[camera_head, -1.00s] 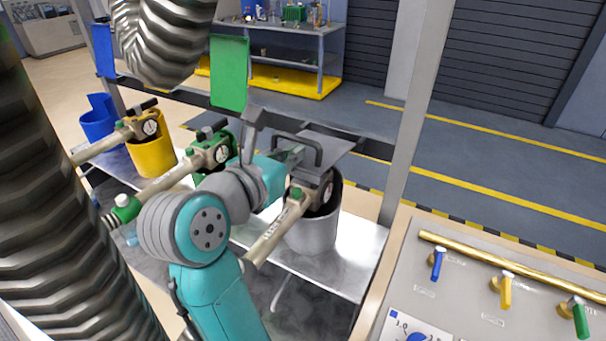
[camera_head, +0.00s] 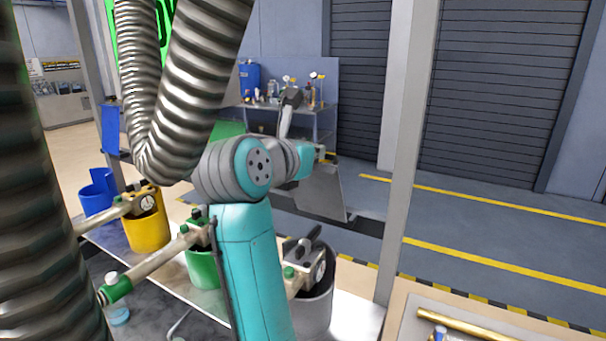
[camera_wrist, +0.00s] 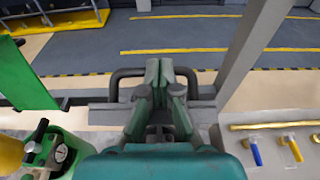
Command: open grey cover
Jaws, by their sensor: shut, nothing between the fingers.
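The grey cover (camera_head: 320,192) is a flat plate standing steeply tilted behind the grey bucket (camera_head: 319,312), whose top is uncovered. My gripper (camera_wrist: 159,68) is shut and empty. In the wrist view the cover's dark bar handle (camera_wrist: 120,77) runs across just by my fingertips, and my fingers hide its middle. I cannot tell whether they touch it. In the head view my arm hides part of the gripper and the bucket. A pump with a gauge (camera_head: 318,272) sits in the bucket.
Green (camera_head: 203,270), yellow (camera_head: 147,232) and blue (camera_head: 97,195) buckets stand to the left on the bench. A metal post (camera_head: 402,150) rises right of the cover. A valve panel (camera_head: 450,325) is at lower right. Thick ribbed hoses (camera_head: 190,90) hang at left.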

